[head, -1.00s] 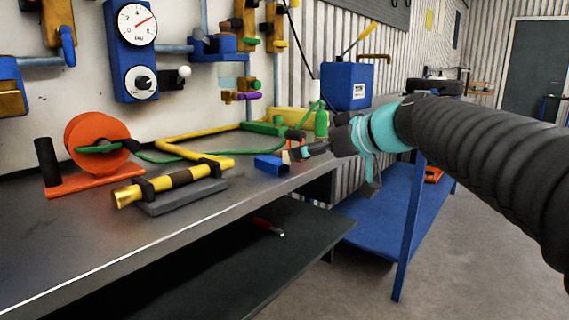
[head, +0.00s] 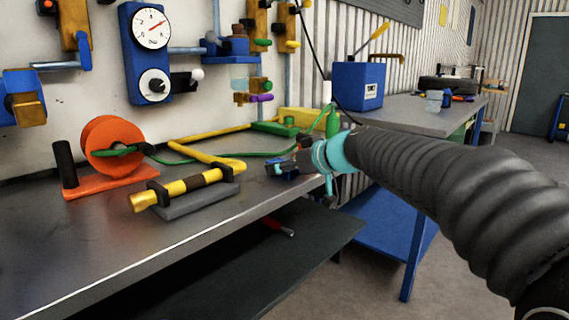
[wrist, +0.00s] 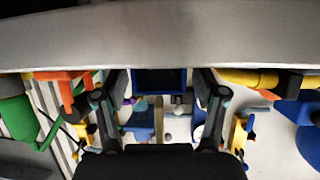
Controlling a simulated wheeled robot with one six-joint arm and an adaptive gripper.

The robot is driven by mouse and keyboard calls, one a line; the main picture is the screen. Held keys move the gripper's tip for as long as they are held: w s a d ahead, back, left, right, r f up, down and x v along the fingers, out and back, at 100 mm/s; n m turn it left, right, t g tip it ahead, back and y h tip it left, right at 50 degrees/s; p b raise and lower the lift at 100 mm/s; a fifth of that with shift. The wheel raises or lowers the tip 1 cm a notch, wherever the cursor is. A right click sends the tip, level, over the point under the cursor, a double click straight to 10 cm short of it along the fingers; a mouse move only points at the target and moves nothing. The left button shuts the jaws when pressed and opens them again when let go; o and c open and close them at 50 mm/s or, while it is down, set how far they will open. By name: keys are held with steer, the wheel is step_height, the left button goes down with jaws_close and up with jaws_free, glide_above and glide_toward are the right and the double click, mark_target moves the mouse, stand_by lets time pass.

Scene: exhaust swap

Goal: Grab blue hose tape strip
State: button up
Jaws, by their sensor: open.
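A short blue block-like piece (wrist: 158,80), which looks like the blue tape strip, lies on the metal workbench near its right end. In the wrist view it sits between my two open fingers, with gaps on both sides. In the head view my gripper (head: 284,167) is low over the bench at this piece and hides most of it. My gripper (wrist: 160,88) is open and holds nothing. I cannot tell how far the fingertips are above the bench.
An orange reel (head: 112,146) with green hose stands at the left. A yellow pipe (head: 190,187) rests on a grey holder in front. A green bottle (head: 332,122) is behind my gripper. A wall-mounted gauge (head: 151,28) hangs above. The bench's front left is clear.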

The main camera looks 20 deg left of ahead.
steer(key=shift+w+a+f, duration=0.15)
steer(key=shift+a, duration=0.15)
steer(key=c, duration=1)
steer(key=shift+c, duration=0.2)
